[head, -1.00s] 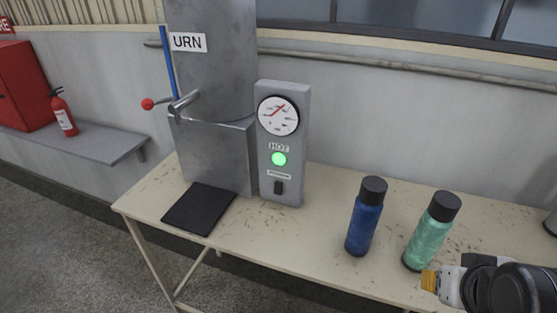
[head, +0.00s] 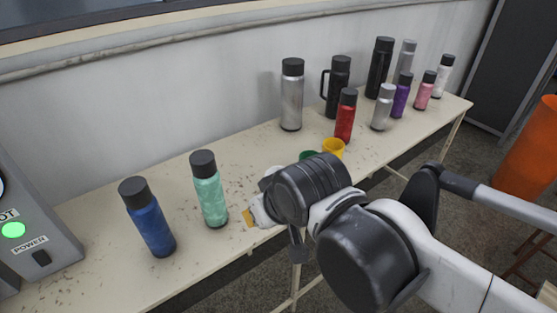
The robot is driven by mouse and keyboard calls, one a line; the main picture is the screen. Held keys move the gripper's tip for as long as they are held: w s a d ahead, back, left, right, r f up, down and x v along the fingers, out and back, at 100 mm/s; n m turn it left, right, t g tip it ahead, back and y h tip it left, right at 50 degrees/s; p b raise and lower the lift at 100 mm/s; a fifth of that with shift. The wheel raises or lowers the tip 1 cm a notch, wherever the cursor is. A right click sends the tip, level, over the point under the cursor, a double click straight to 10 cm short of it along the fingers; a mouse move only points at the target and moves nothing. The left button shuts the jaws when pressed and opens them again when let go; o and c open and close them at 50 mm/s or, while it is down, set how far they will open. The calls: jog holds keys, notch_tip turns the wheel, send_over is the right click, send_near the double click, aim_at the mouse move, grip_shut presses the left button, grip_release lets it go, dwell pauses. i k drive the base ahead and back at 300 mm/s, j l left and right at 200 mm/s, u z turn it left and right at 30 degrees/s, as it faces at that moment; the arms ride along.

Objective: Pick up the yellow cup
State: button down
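The yellow cup (head: 334,146) stands on the long beige table, in front of the red bottle (head: 345,116). Its lower part is hidden behind my arm. A green cup (head: 309,155) shows just left of it, mostly hidden by my arm, and a whitish rounded thing, perhaps another cup, is partly visible further left. My gripper (head: 248,217) is at the table's front edge, left of the yellow cup and apart from it, near the mint green bottle (head: 210,190). Only an orange-yellow tip shows, so its opening cannot be made out.
A blue bottle (head: 149,217) stands left of the mint one. Several bottles crowd the table's far right, with a steel bottle (head: 292,95) behind the cups. The grey HOT panel (head: 35,235) is at far left. An orange object (head: 531,150) stands right, off the table.

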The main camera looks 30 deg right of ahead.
aim_at(334, 145)
jog(key=z, duration=0.85)
